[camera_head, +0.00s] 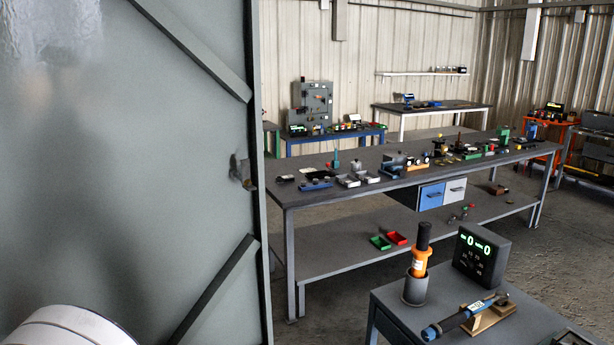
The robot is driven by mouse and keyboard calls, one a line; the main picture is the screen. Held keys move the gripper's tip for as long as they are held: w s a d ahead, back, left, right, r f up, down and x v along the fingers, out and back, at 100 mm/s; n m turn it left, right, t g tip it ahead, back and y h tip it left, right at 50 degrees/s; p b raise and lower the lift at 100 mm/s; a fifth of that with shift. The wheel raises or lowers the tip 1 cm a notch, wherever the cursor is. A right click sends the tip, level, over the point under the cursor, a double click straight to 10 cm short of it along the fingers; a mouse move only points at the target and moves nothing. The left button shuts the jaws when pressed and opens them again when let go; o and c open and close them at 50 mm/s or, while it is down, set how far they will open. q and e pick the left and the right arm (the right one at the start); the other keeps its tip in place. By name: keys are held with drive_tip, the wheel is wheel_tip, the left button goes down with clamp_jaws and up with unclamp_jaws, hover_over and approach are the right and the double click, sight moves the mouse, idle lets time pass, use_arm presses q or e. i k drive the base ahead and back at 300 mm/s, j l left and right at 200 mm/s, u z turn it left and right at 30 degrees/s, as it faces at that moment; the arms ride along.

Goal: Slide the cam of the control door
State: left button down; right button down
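A large grey door panel (120,190), which I take to be the control door, fills the left side of the head view. Diagonal braces cross its upper and lower right corners. A small grey metal piece (241,170) sits at its right edge about halfway up. It may be the cam, but it is too small to tell its position. A rounded white part of my own body shows at the bottom left in front of the door. Neither gripper is in view, so I cannot tell what they hold.
A long dark workbench (350,190) with several small parts stands behind the door. A smaller table (390,305) at the lower right holds an orange and black tool (419,255), a blue-handled tool (447,326) and a digital display box (481,254). Open floor lies between them.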

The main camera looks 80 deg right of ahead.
sight(244, 168)
drive_tip(key=z, duration=2.6)
